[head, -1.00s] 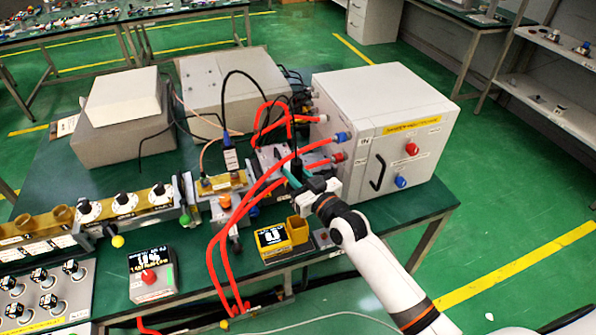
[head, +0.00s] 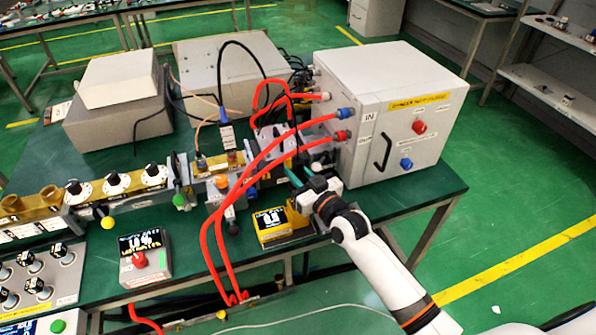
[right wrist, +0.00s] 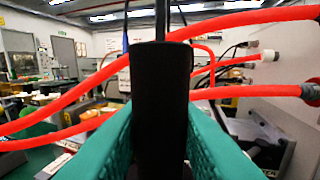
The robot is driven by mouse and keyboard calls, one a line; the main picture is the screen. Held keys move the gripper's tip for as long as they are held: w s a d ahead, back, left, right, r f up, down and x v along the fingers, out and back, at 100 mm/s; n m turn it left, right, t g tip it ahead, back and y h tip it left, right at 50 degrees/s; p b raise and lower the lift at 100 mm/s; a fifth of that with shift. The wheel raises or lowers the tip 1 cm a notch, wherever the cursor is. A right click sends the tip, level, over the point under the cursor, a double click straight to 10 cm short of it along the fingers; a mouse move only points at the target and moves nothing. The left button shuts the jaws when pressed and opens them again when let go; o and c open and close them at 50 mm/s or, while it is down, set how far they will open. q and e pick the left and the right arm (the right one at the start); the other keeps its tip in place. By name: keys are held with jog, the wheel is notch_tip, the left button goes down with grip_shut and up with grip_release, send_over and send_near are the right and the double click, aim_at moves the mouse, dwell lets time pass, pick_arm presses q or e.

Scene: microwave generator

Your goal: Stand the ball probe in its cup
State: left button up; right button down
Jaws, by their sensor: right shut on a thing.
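My right gripper (head: 297,180) is shut on the black handle of the ball probe. In the right wrist view, the handle (right wrist: 160,115) stands upright between the teal fingers (right wrist: 160,150), with a thinner dark rod above it. The probe's lower end is out of that view, and I cannot make out its ball. In the head view the gripper is just behind and right of the small yellow meter (head: 271,221). The yellow square cup beside the meter (head: 296,217) is mostly covered by the gripper and wrist. I cannot tell whether the probe touches it. My left gripper is not in view.
Red cables (head: 222,215) loop just left of the gripper and cross in front of the wrist camera. A large white cabinet (head: 425,150) stands behind and right. A grey box with a red knob (head: 145,258) is at the left. Green table shows at right (head: 400,195).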

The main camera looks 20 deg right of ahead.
jog(key=shift+f+b, duration=1.95)
jog(key=shift+f, duration=0.8)
jog(key=c, duration=1.1)
grip_release()
jog(key=b+v, duration=0.1)
jog(key=v, duration=1.1)
jog(key=s+d+f+g+h, duration=0.1)
jog(key=s+f+g, duration=0.25)
jog(key=f, duration=0.75)
jog(key=s+d+f+m+g+h, duration=0.15)
jog(key=s+f, duration=0.25)
jog(key=f, duration=0.8)
jog(key=s+d+f+g+h, duration=0.1)
jog(key=s+d+f+g, duration=0.15)
jog(key=f, duration=0.85)
jog(key=s+f+g, duration=0.3)
jog(key=s+f, duration=0.2)
jog(key=s, duration=0.5)
jog(key=s+a+f+g+h, duration=0.1)
jog(key=s+f+g, duration=0.1)
jog(key=s+f, duration=0.4)
jog(key=s+a+f+g, duration=0.1)
jog(key=s+f+g, duration=0.2)
jog(key=s, duration=1)
notch_tip(320, 180, down, 3)
jog(key=shift+s+f+g+h, duration=0.15)
jog(key=shift+s+g+h, duration=0.2)
jog(key=shift+s, duration=0.05)
